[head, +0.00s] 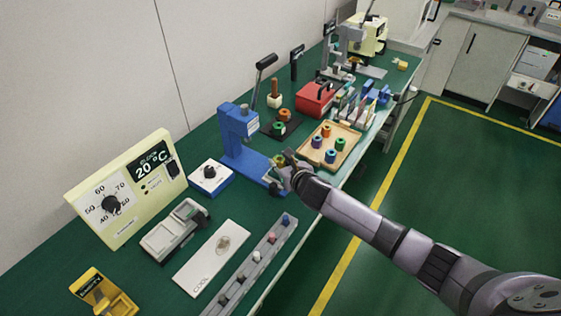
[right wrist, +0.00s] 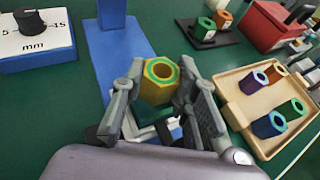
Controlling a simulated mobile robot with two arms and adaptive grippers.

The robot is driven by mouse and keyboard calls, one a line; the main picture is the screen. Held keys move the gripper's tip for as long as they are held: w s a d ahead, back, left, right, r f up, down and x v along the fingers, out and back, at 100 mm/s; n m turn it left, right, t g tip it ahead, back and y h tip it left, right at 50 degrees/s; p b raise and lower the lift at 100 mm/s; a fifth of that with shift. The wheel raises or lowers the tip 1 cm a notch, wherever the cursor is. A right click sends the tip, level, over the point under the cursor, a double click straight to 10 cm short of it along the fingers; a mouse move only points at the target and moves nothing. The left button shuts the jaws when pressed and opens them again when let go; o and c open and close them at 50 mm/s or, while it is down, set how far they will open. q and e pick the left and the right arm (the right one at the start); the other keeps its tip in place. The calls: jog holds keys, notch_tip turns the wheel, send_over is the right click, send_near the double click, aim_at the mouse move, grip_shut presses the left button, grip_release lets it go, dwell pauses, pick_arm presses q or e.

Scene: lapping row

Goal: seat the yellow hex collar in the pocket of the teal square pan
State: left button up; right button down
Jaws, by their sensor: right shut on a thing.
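The yellow hex collar (right wrist: 160,80), with a green ring around the hole in its top face, is between the fingers of my right gripper (right wrist: 162,88) in the right wrist view. My right gripper is shut on it and holds it upright. In the head view my right gripper (head: 285,164) is at the front end of the blue stand's base, and the collar is mostly hidden by the fingers. Below the collar, a white part and some blue show between the fingers. My left gripper is not in view.
The blue stand (head: 239,130) rises just behind my right gripper. A wooden tray (head: 350,139) with several coloured collars lies close on the right. A black plate (right wrist: 221,37) with a green and an orange collar is behind. A blue-and-white dial box (head: 210,174) stands left.

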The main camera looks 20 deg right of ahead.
jog(key=shift+p, duration=0.5)
dwell(0.9)
jog(key=shift+f+b, duration=0.5)
jog(key=shift+f, duration=0.1)
dwell(0.4)
jog(key=shift+r+p, duration=0.15)
jog(key=shift+p, duration=0.35)
dwell(0.4)
jog(key=shift+s+d+t+b, duration=0.1)
jog(key=shift+t+b, duration=0.4)
jog(key=shift+b, duration=0.9)
jog(key=shift+s+d+m+t+y+b, duration=0.15)
jog(key=shift+m+t+y+b, duration=0.2)
jog(key=shift+b, duration=1)
